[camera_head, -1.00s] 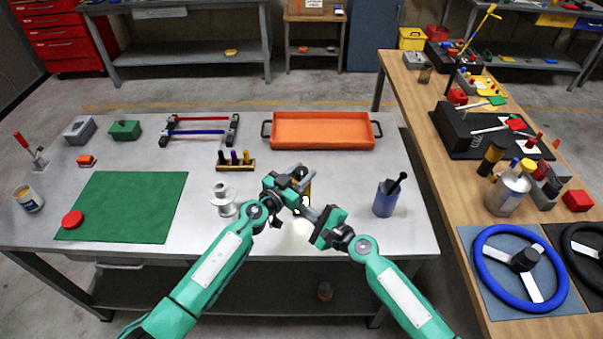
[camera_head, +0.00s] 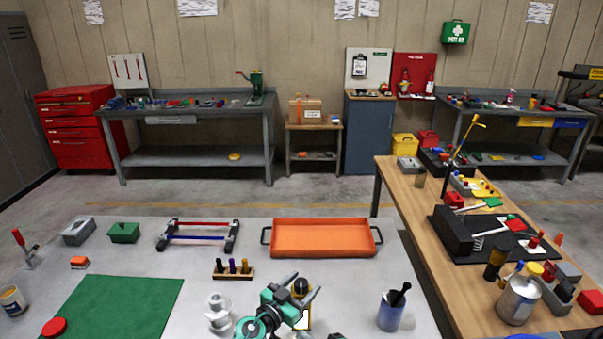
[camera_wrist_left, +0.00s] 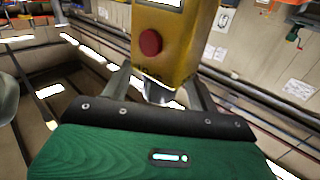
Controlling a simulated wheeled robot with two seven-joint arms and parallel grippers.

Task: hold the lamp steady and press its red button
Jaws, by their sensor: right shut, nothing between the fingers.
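The lamp (camera_head: 303,316) has a yellow body and a dark round top. It stands low in the middle of the head view, partly hidden by my left gripper (camera_head: 308,286). In the left wrist view, the yellow lamp body (camera_wrist_left: 175,55) shows its round red button (camera_wrist_left: 151,42). My left gripper's fingers (camera_wrist_left: 160,88) lie on both sides of the body and appear to clasp it. My right gripper (camera_head: 334,336) shows only as a sliver at the bottom edge of the head view, right of the lamp. It is shut and empty.
A blue cup (camera_head: 390,312) with a dark tool stands right of the lamp. A silver spool (camera_head: 217,313) and a wooden peg rack (camera_head: 233,275) are left of it. An orange tray (camera_head: 322,239) lies behind. Bare grey tabletop lies between them.

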